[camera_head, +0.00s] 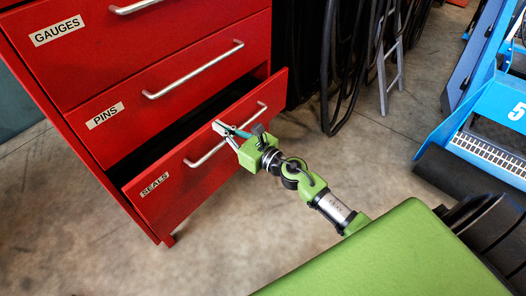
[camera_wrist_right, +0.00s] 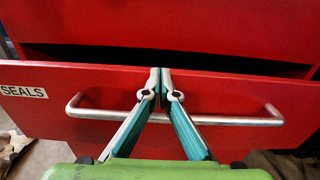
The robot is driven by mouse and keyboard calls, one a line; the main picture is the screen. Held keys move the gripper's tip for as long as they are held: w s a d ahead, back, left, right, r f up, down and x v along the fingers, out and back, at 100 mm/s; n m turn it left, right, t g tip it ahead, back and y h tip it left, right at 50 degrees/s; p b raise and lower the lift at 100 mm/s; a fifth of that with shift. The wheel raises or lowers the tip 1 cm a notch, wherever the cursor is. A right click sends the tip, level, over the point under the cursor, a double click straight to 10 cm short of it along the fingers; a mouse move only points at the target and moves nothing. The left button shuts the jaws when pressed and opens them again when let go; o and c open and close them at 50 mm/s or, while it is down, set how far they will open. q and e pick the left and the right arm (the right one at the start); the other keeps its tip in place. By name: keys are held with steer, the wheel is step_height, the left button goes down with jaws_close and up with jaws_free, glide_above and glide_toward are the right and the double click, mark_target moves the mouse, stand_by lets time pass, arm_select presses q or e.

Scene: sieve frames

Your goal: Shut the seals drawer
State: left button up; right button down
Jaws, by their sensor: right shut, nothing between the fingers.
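The seals drawer (camera_head: 205,177) is the lowest labelled drawer of a red cabinet. It stands partly open, with a dark gap behind its front panel. Its silver bar handle (camera_head: 213,153) runs across the front; the handle also shows in the right wrist view (camera_wrist_right: 235,120). My right gripper (camera_head: 217,125) is shut and empty. Its closed fingertips (camera_wrist_right: 160,72) are in front of the upper middle of the drawer front, above the handle bar. I cannot tell whether they touch the panel. My left gripper is not in view.
The pins drawer (camera_head: 115,122) and gauges drawer (camera_head: 75,40) above are closed. Dark hanging hoses (camera_head: 335,60) and a grey stepladder (camera_head: 390,70) stand behind right. A blue machine (camera_head: 490,110) is at the right. Concrete floor (camera_head: 235,235) in front of the cabinet is clear.

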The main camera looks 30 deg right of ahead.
mark_target(211, 121)
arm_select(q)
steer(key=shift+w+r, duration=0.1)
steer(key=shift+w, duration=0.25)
arm_select(e)
steer(key=shift+x, duration=2.25)
